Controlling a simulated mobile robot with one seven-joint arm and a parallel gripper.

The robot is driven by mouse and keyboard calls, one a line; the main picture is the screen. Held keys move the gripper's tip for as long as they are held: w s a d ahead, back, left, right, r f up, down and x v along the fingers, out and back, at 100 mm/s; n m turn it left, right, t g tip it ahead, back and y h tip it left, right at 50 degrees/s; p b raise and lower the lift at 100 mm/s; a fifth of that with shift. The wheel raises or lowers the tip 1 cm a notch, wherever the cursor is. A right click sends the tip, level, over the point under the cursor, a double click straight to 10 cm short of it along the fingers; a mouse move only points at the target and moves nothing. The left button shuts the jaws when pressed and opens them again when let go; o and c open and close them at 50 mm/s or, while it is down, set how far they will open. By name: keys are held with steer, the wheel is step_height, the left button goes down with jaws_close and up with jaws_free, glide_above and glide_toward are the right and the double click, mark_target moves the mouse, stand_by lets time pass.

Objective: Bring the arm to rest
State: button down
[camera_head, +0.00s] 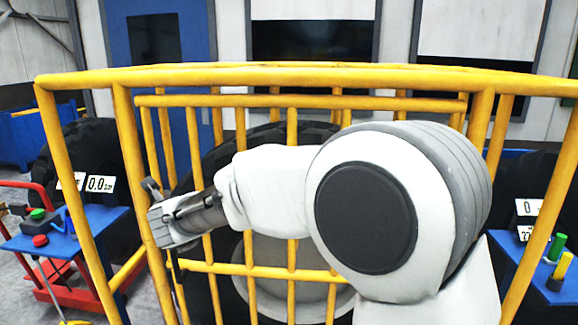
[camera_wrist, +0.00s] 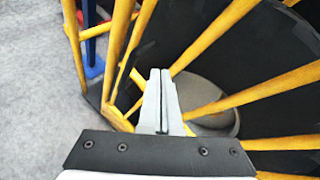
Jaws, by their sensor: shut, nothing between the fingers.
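My gripper (camera_wrist: 162,103) is shut and empty, its two fingers together in the wrist view. In the head view my gripper (camera_head: 168,238) is at the left end of my white arm, which is bent and reaches across the picture in front of a yellow cage. In the wrist view the fingers point toward the yellow bars (camera_wrist: 215,108) of the cage. I cannot tell whether they touch the bars.
The yellow cage (camera_head: 300,76) fills the middle, with a large black tyre (camera_head: 262,140) behind its bars. A blue table (camera_head: 85,232) with buttons and a 0.0 display stands left. Another blue table (camera_head: 535,262) with green and yellow cylinders (camera_head: 557,248) stands right.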

steer(key=s+d+r+n+y, duration=0.1)
steer(key=s+d+r+n, duration=0.2)
steer(key=d+n, duration=0.2)
steer(key=s+d+r+n+g, duration=0.1)
steer(key=s+d+r+n, duration=0.2)
steer(key=d+n, duration=0.25)
steer(key=s+d+r+n+y, duration=0.1)
steer(key=s+d+r+n, duration=0.2)
steer(key=d+n, duration=0.25)
steer(key=s+d+f+n+g+h, duration=0.2)
steer(key=s+d+f+n+h, duration=0.1)
steer(key=s+d, duration=0.7)
steer(key=s+d+f+n+g+h, duration=0.2)
steer(key=s+d+f+n, duration=0.4)
steer(key=d, duration=0.7)
steer(key=s+n+h, duration=0.1)
steer(key=s+n, duration=0.1)
steer(key=s, duration=0.2)
steer(key=shift+s+g, duration=0.15)
steer(key=shift+g, duration=0.15)
